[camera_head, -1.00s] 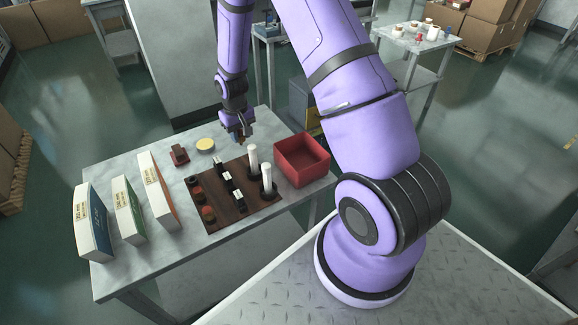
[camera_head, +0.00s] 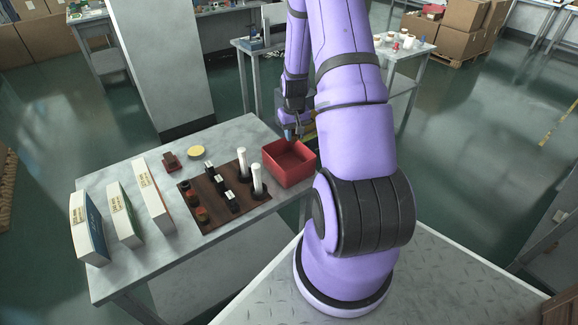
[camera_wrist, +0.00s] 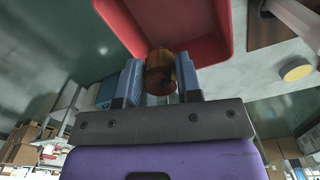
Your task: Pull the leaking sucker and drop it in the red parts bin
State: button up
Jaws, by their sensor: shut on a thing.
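My gripper (camera_wrist: 161,85) is shut on a small brown, amber-tinted sucker (camera_wrist: 160,72), seen between the two blue fingers in the wrist view. In the head view my gripper (camera_head: 291,134) is at the back edge of the red parts bin (camera_head: 290,177). In the wrist view the red bin (camera_wrist: 215,30) lies just beyond the fingertips, and the sucker overlaps its wall in the picture. The bin's visible floor looks empty. In the head view the held sucker is too small to make out clearly.
Three upright boxes (camera_head: 153,196) stand at the left. Table front is clear.

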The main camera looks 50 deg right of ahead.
jog(key=shift+f, duration=2.75)
jog(key=o, duration=1)
jog(key=shift+r, duration=0.1)
notch_tip(320, 180, up, 11)
jog(key=shift+f, duration=0.15)
